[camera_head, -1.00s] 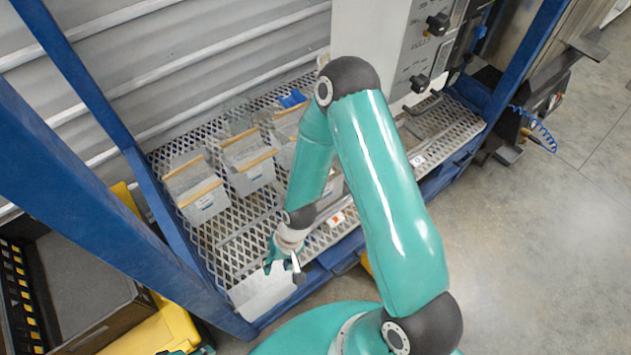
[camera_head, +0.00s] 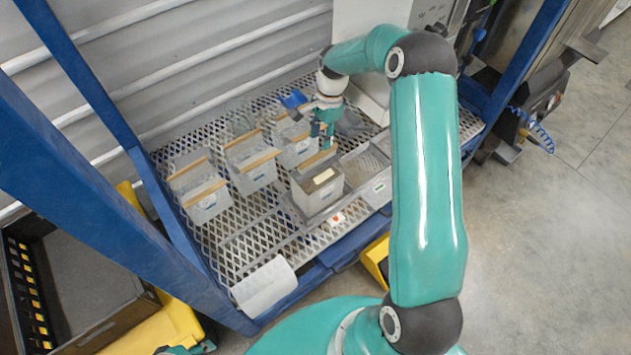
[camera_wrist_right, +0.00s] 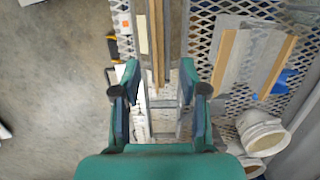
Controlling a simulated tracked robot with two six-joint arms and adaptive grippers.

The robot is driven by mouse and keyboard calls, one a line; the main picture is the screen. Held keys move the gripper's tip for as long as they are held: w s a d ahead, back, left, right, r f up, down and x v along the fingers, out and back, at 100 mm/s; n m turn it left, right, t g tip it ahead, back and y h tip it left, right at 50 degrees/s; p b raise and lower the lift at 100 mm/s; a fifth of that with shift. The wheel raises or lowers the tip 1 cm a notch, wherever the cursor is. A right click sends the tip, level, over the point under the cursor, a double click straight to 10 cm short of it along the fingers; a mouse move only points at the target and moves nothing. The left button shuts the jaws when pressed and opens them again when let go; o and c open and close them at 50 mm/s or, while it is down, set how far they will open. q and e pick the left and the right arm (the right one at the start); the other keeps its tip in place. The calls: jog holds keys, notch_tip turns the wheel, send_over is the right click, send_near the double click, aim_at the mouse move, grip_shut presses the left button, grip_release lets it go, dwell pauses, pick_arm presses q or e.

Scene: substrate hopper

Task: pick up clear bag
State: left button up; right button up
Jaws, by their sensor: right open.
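My right gripper (camera_head: 322,138) is open, fingers down, above the back of the mesh shelf. It is just behind a grey bin with a wooden edge (camera_head: 318,190). In the right wrist view my right gripper (camera_wrist_right: 159,70) has its fingers apart, with a narrow wood-edged bin (camera_wrist_right: 157,35) and mesh between and beyond them. Nothing is visibly held. A clear, wrinkled bag-like thing (camera_head: 238,117) lies behind the bins in the head view; I cannot tell for sure that it is the clear bag.
Several wood-edged bins (camera_head: 250,172) stand left of my right gripper. A white sheet (camera_head: 264,286) lies at the shelf's front left. A blue item (camera_head: 293,99) is behind the gripper. Blue posts (camera_head: 80,190) frame the shelf. Bare mesh (camera_head: 245,240) lies in front.

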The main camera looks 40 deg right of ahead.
aim_at(318, 154)
jog(key=shift+a+f, duration=0.15)
jog(key=shift+f, duration=0.65)
jog(key=shift+a+f+p, duration=0.15)
jog(key=shift+f+p, duration=0.25)
jog(key=shift+f, duration=0.2)
jog(key=f, duration=0.2)
jog(key=f+p, duration=0.1)
jog(key=f, duration=0.1)
jog(key=shift+a, duration=0.35)
jog(key=shift+f+b, duration=0.3)
jog(key=shift+b, duration=0.1)
grip_shut()
jog(key=shift+w+r, duration=0.1)
